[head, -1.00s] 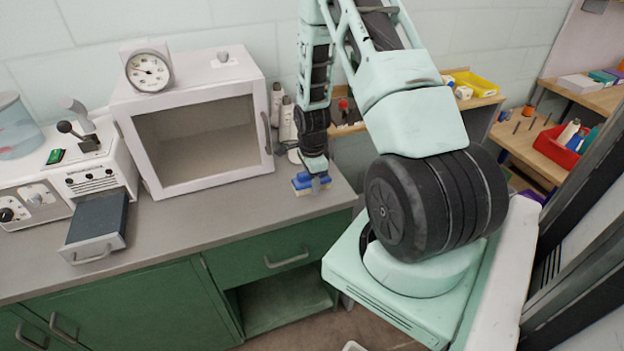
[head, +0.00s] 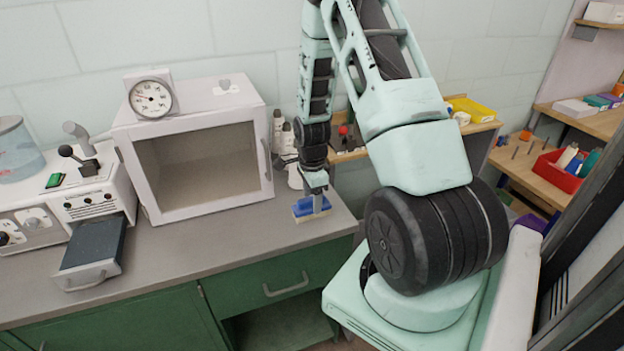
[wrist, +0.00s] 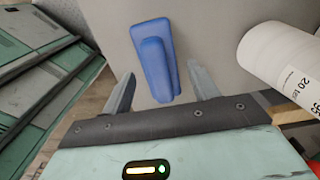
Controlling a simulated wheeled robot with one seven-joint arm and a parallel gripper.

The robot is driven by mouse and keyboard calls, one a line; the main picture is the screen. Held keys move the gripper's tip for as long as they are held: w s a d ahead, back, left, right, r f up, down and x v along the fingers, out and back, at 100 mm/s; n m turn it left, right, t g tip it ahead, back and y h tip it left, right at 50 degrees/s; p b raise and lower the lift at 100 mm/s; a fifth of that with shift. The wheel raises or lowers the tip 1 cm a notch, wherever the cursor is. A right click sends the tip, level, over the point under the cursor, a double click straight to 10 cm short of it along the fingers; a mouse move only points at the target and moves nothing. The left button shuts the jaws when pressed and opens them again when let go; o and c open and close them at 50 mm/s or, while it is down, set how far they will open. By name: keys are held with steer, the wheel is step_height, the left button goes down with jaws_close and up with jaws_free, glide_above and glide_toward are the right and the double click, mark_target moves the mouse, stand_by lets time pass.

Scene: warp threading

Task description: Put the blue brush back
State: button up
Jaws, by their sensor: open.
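The blue brush (head: 311,209) lies on the grey counter near its front right edge, with a pale yellow underside showing in the head view. In the wrist view the brush (wrist: 157,62) has a raised blue grip on a wider blue body. My gripper (wrist: 161,72) is open, with one finger on each side of the brush grip. I see gaps between the fingers and the brush; whether the fingers are level with it is unclear. In the head view my gripper (head: 318,196) is right over the brush and hides part of it.
A white cabinet with a glass door (head: 196,150) stands left of my gripper. White bottles (head: 284,140) stand behind it; a white labelled cylinder (wrist: 285,62) is close on the right in the wrist view. The counter (head: 220,240) in front of the cabinet is clear.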

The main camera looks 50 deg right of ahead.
mark_target(312, 198)
step_height(312, 198, up, 8)
steer(key=shift+r+b, duration=0.2)
steer(key=shift+b, duration=0.4)
steer(key=shift+w+a+r, duration=0.1)
steer(key=shift+a, duration=0.2)
steer(key=s+a+r+n+y, duration=0.1)
steer(key=a+r+n, duration=0.3)
steer(key=a+n, duration=0.7)
steer(key=s+a+r+n, duration=0.1)
steer(key=a+r+n, duration=0.4)
steer(key=a, duration=1.2)
steer(key=s+a+r+n, duration=0.2)
steer(key=s+a+n, duration=1)
steer(key=s+n, duration=0.3)
steer(key=shift+s+r+n, duration=0.15)
steer(key=shift+r+n, duration=0.1)
steer(key=shift+n, duration=0.35)
steer(key=shift+a, duration=0.1)
